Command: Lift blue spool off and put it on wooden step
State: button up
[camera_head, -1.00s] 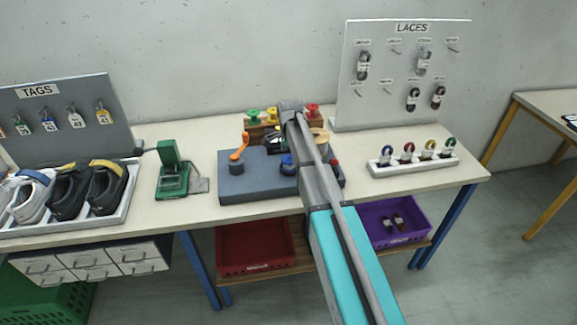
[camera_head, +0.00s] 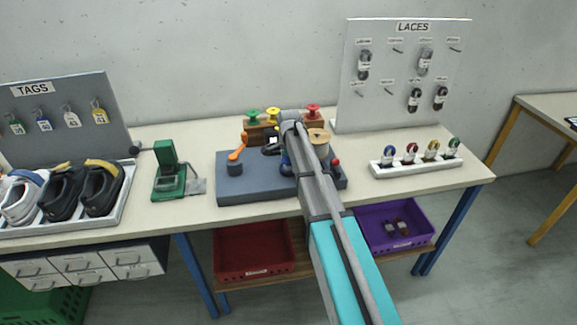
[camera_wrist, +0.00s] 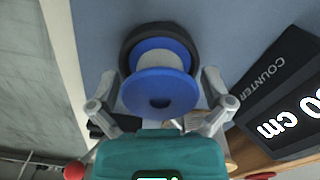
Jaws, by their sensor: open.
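The blue spool (camera_wrist: 158,88) shows in the wrist view, with blue flanges and a pale core, next to a dark round base on the grey-blue machine block. In the head view only a bit of it (camera_head: 285,160) shows beside my arm. My gripper (camera_wrist: 161,92) is open, with one finger on each side of the spool; I cannot tell whether they touch it. The wooden step (camera_head: 256,134) stands behind the block (camera_head: 240,186) in the head view, with green, yellow and red spools on it.
A counter box (camera_wrist: 285,90) is close to the right finger in the wrist view. An orange-handled crank (camera_head: 238,156) stands on the block's left. The LACES board (camera_head: 400,75) and a white rack of small spools (camera_head: 414,164) are at the right. A green press (camera_head: 170,172) stands left.

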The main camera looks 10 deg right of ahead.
jog(key=c, duration=1.1)
jog(key=shift+r, duration=0.2)
jog(key=shift+r+p, duration=0.8)
jog(key=shift+p, duration=0.2)
jog(key=shift+s+d+r+p, duration=0.45)
jog(key=shift+s+r+p, duration=1.4)
jog(key=shift+s, duration=0.45)
jog(key=shift+s+d+r+p, duration=0.4)
jog(key=shift+s+r+p, duration=1.45)
jog(key=shift+s, duration=0.45)
jog(key=shift+s+d+r+p, duration=0.45)
jog(key=shift+s+r+p, duration=1.4)
jog(key=shift+s, duration=0.45)
